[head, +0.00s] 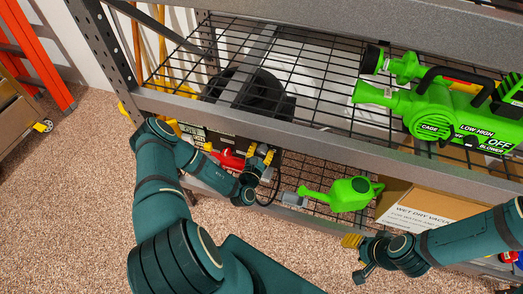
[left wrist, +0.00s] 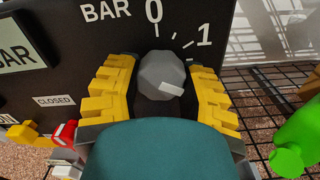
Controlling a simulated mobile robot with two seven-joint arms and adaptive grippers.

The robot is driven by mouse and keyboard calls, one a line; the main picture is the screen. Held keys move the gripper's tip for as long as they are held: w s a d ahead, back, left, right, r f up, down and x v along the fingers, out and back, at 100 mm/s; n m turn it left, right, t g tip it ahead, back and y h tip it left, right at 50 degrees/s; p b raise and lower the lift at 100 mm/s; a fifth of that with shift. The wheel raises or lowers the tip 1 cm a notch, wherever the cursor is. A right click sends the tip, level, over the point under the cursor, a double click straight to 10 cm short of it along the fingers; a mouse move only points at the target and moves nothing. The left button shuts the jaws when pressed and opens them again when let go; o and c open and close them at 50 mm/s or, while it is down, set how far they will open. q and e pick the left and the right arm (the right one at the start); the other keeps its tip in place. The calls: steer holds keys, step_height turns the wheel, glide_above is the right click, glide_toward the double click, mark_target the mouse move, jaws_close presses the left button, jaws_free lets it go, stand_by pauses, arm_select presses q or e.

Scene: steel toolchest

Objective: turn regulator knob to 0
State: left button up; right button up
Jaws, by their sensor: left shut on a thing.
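The regulator knob (left wrist: 160,72) is a grey faceted knob on a dark panel (left wrist: 110,40) marked BAR, 0 and 1. The 0 is above the knob and the 1 is to its upper right. A white mark on the knob's face sits at its lower right. My left gripper (left wrist: 161,88) has its yellow fingers on both sides of the knob and is shut on it. In the head view my left gripper (head: 263,158) is at the panel on the lower shelf, and I cannot make out the knob there. My right gripper (head: 355,245) is near the cardboard box; its opening is unclear.
A red and yellow valve handle (left wrist: 62,133) is by a CLOSED label. A green watering can (head: 347,194) and a cardboard box (head: 435,206) are right of my left gripper. A green blower (head: 440,110) lies on the upper shelf. Open floor (head: 60,200) is at left.

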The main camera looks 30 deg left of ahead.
arm_select(q)
steer(key=shift+n, duration=0.3)
steer(key=shift+n+p, duration=0.5)
steer(key=n+p, duration=0.1)
steer(key=n, duration=0.2)
steer(key=shift+r+p, duration=0.1)
steer(key=shift+p, duration=0.2)
steer(key=n, duration=0.3)
steer(key=shift+p, duration=0.4)
steer(key=n, duration=0.3)
steer(key=shift+d+n+p, duration=0.1)
steer(key=shift+n+p, duration=0.2)
steer(key=shift+p, duration=0.1)
steer(key=n, duration=0.2)
steer(key=shift+n, duration=0.4)
steer(key=n, duration=0.3)
steer(key=shift+w+n, duration=0.1)
steer(key=shift+n, duration=0.2)
steer(key=n, duration=0.6)
steer(key=shift+r, duration=0.15)
steer(key=shift+d+n, duration=0.1)
steer(key=shift+n, duration=0.3)
